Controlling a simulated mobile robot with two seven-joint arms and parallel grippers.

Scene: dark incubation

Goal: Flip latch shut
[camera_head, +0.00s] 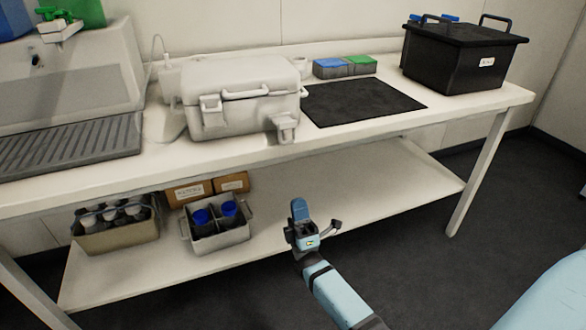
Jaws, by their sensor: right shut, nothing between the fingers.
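A white lidded case (240,97) with a front handle stands on the bench, its lid down. Its left latch (210,110) lies close against the front. Its right latch (286,128) hangs lower and seems to stick out from the front; how it is fastened is too small to tell. My right gripper (299,208) is shut and empty, in front of the lower shelf, below and apart from the right latch. My left gripper is not in view.
A black mat (362,101) lies right of the case, with a blue-and-green-topped box (345,67) behind it. A black lidded bin (455,62) stands at the bench's right end. The lower shelf (370,190) holds a bottle crate (117,236) and a grey bin (222,237).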

